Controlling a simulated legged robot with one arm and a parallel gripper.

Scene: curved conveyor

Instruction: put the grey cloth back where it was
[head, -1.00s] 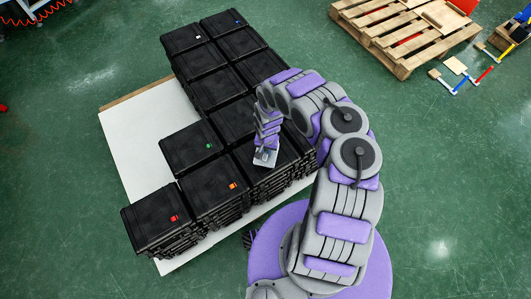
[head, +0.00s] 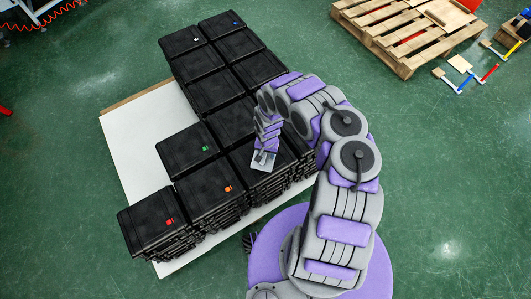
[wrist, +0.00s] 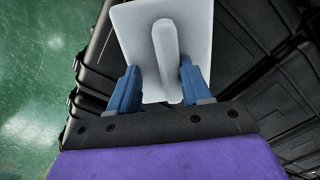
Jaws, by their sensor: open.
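I see no clear cloth. A pale grey flat plate with a raised grey handle (wrist: 166,55) lies under my gripper in the wrist view. It looks stiff rather than like cloth. In the head view it is a small pale grey patch (head: 263,161) on top of a black case stack. My gripper (wrist: 158,72) has two blue fingers, open and apart. The near end of the handle is between them, the right finger close to it. I cannot tell whether either finger touches it. In the head view my gripper (head: 267,148) points down at the plate.
Several stacks of black cases (head: 210,190) stand on a white-topped pallet (head: 130,150), some with coloured latches. A wooden pallet (head: 400,40) lies at the top right, with small coloured tools (head: 465,80) beside it.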

